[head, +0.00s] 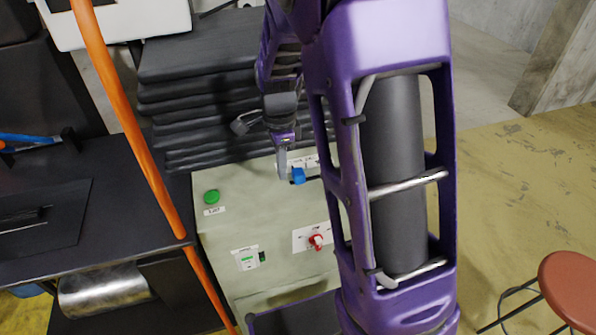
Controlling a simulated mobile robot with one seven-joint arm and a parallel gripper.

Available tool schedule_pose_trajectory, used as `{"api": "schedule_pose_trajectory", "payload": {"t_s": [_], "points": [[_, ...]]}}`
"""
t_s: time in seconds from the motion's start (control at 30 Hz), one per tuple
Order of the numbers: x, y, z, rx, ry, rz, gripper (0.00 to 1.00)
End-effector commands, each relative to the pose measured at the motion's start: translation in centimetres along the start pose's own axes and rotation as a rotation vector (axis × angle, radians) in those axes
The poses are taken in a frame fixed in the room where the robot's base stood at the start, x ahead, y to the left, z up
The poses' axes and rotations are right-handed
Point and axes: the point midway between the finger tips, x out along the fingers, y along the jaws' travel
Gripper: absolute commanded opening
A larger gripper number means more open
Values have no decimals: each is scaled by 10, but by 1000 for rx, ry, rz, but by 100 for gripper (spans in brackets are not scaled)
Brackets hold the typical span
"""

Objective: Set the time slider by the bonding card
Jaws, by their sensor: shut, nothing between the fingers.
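The pale green control panel (270,205) stands low in the middle of the head view. A blue slider knob (299,175) sits on a white labelled strip near its top edge; the strip's print is too small to read. My gripper (283,168) is shut and empty, pointing down at the panel just left of the blue knob. I cannot tell whether it touches the knob. My purple arm hides the panel's right side. I cannot make out a bonding card for certain.
The panel also bears a green button (211,196), a red knob (316,240) and a small white plate with a green display (247,260). Folded black sheets (185,100) are stacked behind it. An orange pole (135,130) crosses on the left. A red stool (570,288) stands right.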

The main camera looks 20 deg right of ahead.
Motion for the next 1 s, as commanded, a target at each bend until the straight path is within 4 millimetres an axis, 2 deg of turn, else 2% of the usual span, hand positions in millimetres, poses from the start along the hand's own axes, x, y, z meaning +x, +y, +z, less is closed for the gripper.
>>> {"api": "schedule_pose_trajectory", "payload": {"t_s": [1.0], "points": [[29, 0, 0, 0, 0, 0, 0]]}}
